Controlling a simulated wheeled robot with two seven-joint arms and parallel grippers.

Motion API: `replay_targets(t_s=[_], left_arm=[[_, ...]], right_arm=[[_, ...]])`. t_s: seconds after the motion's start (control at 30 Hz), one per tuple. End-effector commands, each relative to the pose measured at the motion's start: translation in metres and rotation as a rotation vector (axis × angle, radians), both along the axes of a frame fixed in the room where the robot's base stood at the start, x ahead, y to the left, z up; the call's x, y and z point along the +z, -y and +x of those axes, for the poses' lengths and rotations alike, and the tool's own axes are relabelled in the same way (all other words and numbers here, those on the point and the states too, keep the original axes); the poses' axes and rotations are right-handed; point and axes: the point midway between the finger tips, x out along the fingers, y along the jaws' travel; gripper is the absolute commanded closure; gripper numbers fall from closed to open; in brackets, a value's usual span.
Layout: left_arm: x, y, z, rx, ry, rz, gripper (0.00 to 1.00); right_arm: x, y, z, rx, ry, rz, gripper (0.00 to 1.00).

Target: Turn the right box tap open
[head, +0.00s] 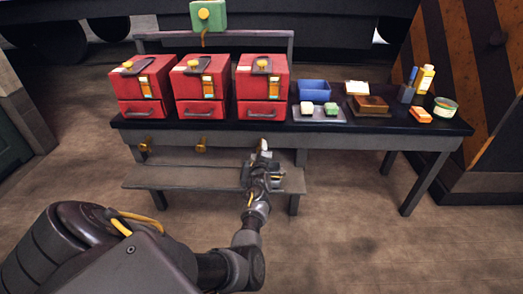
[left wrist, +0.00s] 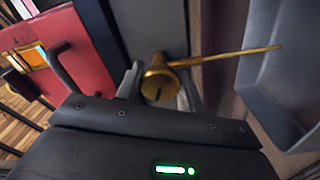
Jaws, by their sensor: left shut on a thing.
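The right red box (head: 262,85) stands on the black bench top, third in a row. Its brass tap is mostly hidden behind my left gripper (head: 262,150) in the head view. In the left wrist view the brass tap (left wrist: 158,84) sits between the two fingers of my left gripper (left wrist: 160,92), which is shut on it. A thin brass rod (left wrist: 232,57) runs from the tap to the right of that picture. The other two brass taps, left (head: 145,145) and middle (head: 201,145), show under the bench edge. My right gripper is not in view.
A low grey step bench (head: 190,178) lies below the taps, with a grey container (head: 291,181) beside my gripper. A blue bin (head: 314,89), a tray with blocks and other small items stand on the bench's right side. The floor in front is clear.

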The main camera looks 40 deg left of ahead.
Motion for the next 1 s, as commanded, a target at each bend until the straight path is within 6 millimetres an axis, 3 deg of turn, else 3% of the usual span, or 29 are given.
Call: replay_targets(t_s=[0.5,1.0], left_arm=[[-0.0011,0.0023,0.0007,-0.003,0.220,-0.294,0.85],[-0.0018,0.0025,0.0006,-0.003,0.271,-0.364,0.85]], right_arm=[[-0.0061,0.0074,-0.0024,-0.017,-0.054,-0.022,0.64],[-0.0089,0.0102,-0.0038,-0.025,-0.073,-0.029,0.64]])
